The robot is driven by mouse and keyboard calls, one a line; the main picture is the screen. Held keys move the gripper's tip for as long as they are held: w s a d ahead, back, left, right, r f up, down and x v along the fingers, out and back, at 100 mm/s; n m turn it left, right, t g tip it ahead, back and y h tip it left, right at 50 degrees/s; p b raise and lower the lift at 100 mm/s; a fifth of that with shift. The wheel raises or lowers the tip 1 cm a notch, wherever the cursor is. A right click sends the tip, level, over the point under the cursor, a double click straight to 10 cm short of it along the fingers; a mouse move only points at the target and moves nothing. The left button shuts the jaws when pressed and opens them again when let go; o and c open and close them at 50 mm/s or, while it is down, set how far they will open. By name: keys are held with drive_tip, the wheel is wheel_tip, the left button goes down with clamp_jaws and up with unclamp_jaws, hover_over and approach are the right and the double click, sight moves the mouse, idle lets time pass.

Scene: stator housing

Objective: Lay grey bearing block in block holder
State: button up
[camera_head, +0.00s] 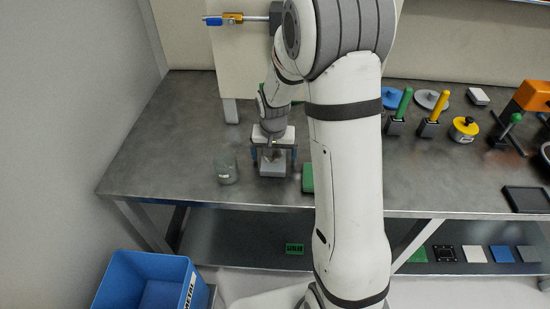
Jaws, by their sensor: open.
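My gripper (274,153) points down over the front left part of the workbench, its two fingers apart. A light grey block (272,170) sits directly below and between the fingers; it looks like the grey bearing block. I cannot tell whether the fingers touch it, or whether it rests on the bench or in something. The gripper body and wrist hide its upper and rear side. I cannot make out the block holder for certain in this view.
A grey-green cylinder (227,170) stands just left of my gripper. A green piece (308,178) lies to the right, partly behind my arm. Handled tools, discs and a black tray (527,199) occupy the right side of the bench (165,150). A blue bin (142,282) stands below left.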

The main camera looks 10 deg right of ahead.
drive_tip(key=shift+r, duration=0.1)
drive_tip(key=c, duration=1.5)
